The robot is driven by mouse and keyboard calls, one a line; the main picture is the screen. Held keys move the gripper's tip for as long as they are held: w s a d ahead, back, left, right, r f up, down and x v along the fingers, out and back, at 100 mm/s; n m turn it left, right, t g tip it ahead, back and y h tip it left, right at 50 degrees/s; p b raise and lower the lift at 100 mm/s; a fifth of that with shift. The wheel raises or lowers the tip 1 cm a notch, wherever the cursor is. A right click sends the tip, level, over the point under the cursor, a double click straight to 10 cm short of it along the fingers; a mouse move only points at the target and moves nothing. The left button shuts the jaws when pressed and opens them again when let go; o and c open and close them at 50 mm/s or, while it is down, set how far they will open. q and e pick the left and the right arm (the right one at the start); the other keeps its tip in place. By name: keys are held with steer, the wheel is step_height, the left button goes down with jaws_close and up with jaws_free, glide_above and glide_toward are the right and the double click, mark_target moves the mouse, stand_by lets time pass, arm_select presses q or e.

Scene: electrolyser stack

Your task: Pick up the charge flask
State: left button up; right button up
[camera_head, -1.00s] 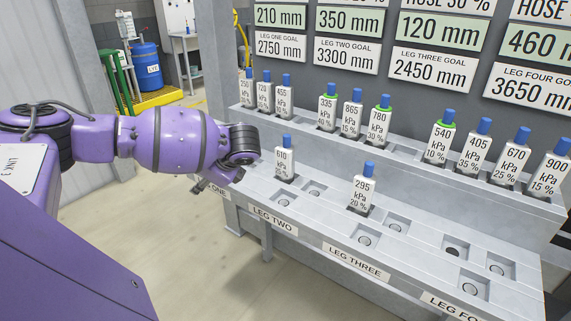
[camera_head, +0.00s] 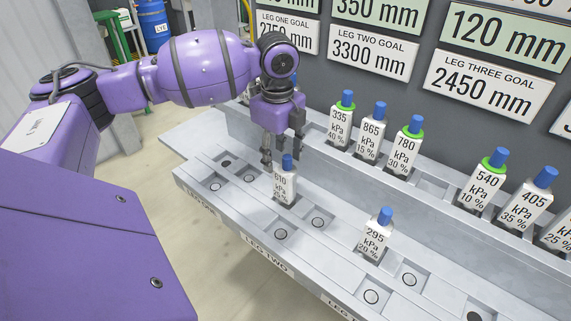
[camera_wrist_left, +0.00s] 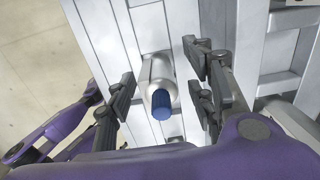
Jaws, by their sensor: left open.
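A white flask with a blue cap labelled 610 kPa (camera_head: 285,188) stands upright in the lower shelf of the rack. My left gripper (camera_head: 281,156) is open, fingers pointing down, right at the top of this flask. In the left wrist view the flask (camera_wrist_left: 157,72) with its blue cap lies between the open fingers (camera_wrist_left: 163,92), with a gap on each side. A second flask, labelled 295 kPa 20 % (camera_head: 376,238), stands to its right on the same shelf. My right gripper is not in view.
Flasks 335 (camera_head: 341,121), 865 (camera_head: 371,133), 780 (camera_head: 406,150), 540 (camera_head: 484,186) and 405 kPa (camera_head: 529,205) stand on the raised back ledge; some have green rings. The lower shelf (camera_head: 330,262) has several empty round sockets. Goal signs (camera_head: 372,52) hang behind.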

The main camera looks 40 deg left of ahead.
mark_target(282, 169)
arm_select(q)
steer(key=shift+s+d+r, duration=0.2)
steer(key=shift+s+d, duration=0.1)
steer(key=shift+d, duration=0.2)
steer(key=shift+s+d+f, duration=0.2)
steer(key=shift+d+f, duration=0.05)
steer(key=shift+f, duration=0.4)
steer(key=shift+s+d+f, duration=0.15)
steer(key=shift+d+f, duration=0.1)
steer(key=shift+f, duration=0.35)
steer(key=shift+s+f, duration=0.1)
steer(key=shift+f, duration=0.55)
steer(key=f, duration=0.1)
steer(key=d+f, duration=0.1)
steer(key=f, duration=0.1)
steer(key=shift+f, duration=0.6)
jaws_close()
